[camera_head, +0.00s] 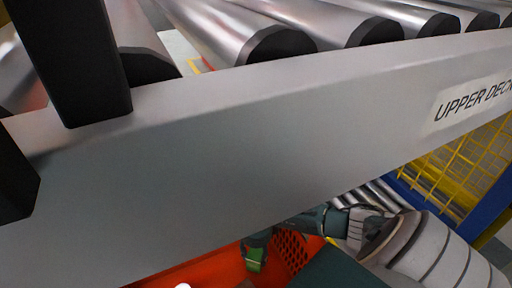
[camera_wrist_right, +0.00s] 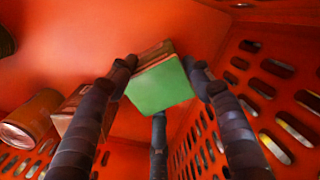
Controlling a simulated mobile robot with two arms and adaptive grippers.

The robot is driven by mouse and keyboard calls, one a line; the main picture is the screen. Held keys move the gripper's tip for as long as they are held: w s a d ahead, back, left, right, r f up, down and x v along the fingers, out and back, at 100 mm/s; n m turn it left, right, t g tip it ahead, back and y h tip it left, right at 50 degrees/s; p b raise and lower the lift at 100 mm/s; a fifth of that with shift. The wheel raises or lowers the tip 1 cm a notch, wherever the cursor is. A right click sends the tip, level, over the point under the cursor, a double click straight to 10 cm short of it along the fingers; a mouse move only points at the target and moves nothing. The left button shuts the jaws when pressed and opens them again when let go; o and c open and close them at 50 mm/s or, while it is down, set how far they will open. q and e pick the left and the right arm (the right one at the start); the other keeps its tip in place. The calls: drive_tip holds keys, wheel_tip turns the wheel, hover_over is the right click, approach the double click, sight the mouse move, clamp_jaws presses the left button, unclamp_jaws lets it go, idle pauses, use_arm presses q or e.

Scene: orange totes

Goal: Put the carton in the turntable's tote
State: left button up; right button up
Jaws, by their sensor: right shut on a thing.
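The carton (camera_wrist_right: 160,88) has a green face and a brown side. In the right wrist view it sits between the dark fingers of my right gripper (camera_wrist_right: 160,72), which is shut on it. In the head view my right gripper (camera_head: 259,241) shows small under the grey beam, with a green patch of the carton (camera_head: 255,260) at its tip. The carton is inside an orange tote (camera_wrist_right: 225,28); part of that tote (camera_head: 215,266) also shows in the head view. Whether this tote stands on a turntable is hidden. My left gripper is out of view.
A copper-coloured can (camera_wrist_right: 30,120) and a reddish-brown box (camera_wrist_right: 68,112) lie in the tote at the left. A grey beam (camera_head: 200,165) marked "UPPER DECK" crosses the head view above my right arm, with metal rollers (camera_head: 225,30) behind it. A yellow mesh fence (camera_head: 450,165) stands at right.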

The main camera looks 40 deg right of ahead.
drive_tip(key=o, duration=1.4)
drive_tip(key=shift+f, duration=0.1)
drive_tip(key=shift+r, duration=6.15)
drive_tip(key=shift+a, duration=0.1)
